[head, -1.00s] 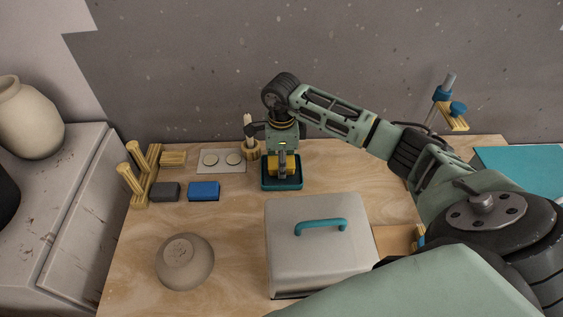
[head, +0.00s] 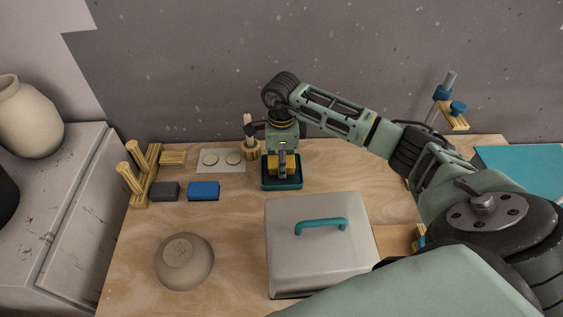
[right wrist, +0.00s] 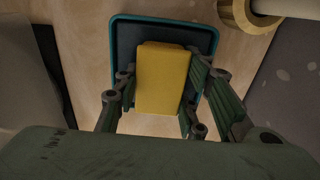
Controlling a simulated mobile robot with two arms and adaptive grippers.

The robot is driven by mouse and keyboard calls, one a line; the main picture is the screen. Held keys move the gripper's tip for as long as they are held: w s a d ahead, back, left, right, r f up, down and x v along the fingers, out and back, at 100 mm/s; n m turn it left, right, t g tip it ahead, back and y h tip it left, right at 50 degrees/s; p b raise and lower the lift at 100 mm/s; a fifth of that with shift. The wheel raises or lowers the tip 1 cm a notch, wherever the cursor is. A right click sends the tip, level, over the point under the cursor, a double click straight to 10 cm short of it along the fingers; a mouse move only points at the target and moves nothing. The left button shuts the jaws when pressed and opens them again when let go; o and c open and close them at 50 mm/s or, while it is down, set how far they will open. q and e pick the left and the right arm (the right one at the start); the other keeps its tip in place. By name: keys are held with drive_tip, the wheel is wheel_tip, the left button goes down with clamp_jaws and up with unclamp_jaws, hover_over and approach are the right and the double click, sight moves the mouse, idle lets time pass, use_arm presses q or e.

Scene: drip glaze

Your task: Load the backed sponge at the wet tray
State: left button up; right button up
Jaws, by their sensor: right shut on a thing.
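A yellow block, the sponge (right wrist: 163,80), is between the fingers of my right gripper (right wrist: 160,88), which is shut on it. In the head view the sponge (head: 273,166) shows partly behind the fingers of my right gripper (head: 284,170). The sponge is over the dark teal tray (head: 281,186); the right wrist view also shows the tray rim (right wrist: 165,20) around it. I cannot tell whether the sponge touches the tray floor. Any backing on the sponge is hard to make out. My left gripper is not in view.
A metal cover with a teal handle (head: 320,243) stands in front of the tray. An upturned bowl (head: 184,262), a blue block (head: 203,191), a grey block (head: 165,191) and a wooden rack (head: 143,175) are to the left.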

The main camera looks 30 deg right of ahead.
idle(0.5)
drive_tip(key=shift+r+p, duration=0.65)
drive_tip(key=shift+r, duration=0.2)
drive_tip(key=shift+r+p, duration=1.35)
drive_tip(key=shift+r, duration=1.25)
drive_tip(key=shift+r, duration=0.25)
wheel_tip(320, 180, up, 7)
drive_tip(key=p, duration=0.2)
drive_tip(key=s+a+n+b, duration=0.2)
drive_tip(key=s+a+n, duration=0.2)
drive_tip(key=n, duration=0.3)
drive_tip(key=s+a+n+b, duration=0.2)
drive_tip(key=s+a+n, duration=0.2)
drive_tip(key=n, duration=0.4)
drive_tip(key=s+a+f+n+b, duration=0.1)
drive_tip(key=s+a+n+b, duration=0.1)
drive_tip(key=s+a+n, duration=0.3)
drive_tip(key=shift+s+n, duration=0.2)
drive_tip(key=shift+n, duration=0.55)
drive_tip(key=shift+s+n, duration=0.15)
drive_tip(key=shift+n, duration=0.6)
drive_tip(key=shift+s+a+n+b, duration=0.2)
drive_tip(key=shift+s+n+b, duration=0.1)
drive_tip(key=shift+s+n, duration=0.4)
